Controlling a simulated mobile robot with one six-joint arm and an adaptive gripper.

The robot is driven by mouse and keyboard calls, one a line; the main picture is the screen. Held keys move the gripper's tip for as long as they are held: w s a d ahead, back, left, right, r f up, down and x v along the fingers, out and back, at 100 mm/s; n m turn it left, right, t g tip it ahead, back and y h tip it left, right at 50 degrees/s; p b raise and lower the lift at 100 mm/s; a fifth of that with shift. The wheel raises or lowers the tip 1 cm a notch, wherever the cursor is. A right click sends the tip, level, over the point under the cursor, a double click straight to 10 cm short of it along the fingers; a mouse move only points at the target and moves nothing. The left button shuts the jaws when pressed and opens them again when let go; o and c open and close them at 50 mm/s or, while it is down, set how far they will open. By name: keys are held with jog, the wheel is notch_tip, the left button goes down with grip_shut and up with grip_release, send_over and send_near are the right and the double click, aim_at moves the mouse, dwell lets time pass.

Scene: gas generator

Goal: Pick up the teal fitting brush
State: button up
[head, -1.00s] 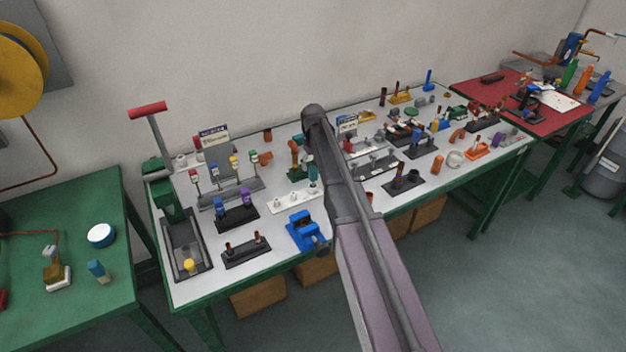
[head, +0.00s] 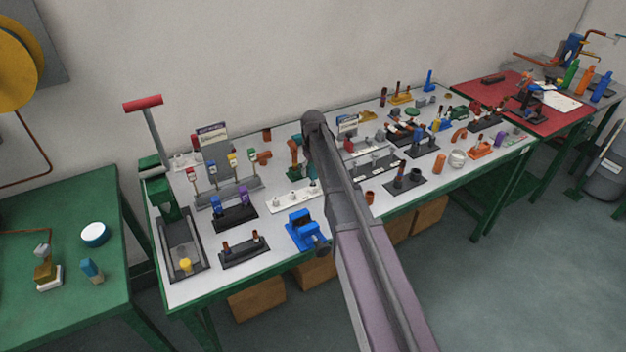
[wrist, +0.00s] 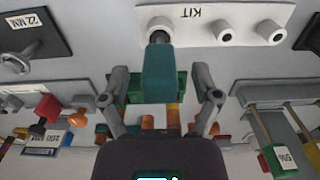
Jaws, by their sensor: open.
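The teal brush (wrist: 158,75) stands in one end hole of the white holder marked KIT (wrist: 185,28) in the wrist view. In the head view the white holder (head: 290,198) is left of my arm, which hides much of the area near the brush. My gripper (wrist: 160,88) is open, with one finger on each side of the brush. I see gaps between the fingers and the brush, and cannot tell its exact depth between them. The gripper is hidden in the head view.
A blue vise (head: 305,230) is in front of the holder. A black stand with blue and purple items (head: 234,218) is to its left. A green block (wrist: 115,88) lies behind the brush in the wrist view. Other stands crowd the table.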

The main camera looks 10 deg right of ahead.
jog(key=shift+f+b, duration=0.55)
jog(key=shift+f, duration=0.3)
jog(key=shift+c, duration=0.2)
jog(key=c, duration=1)
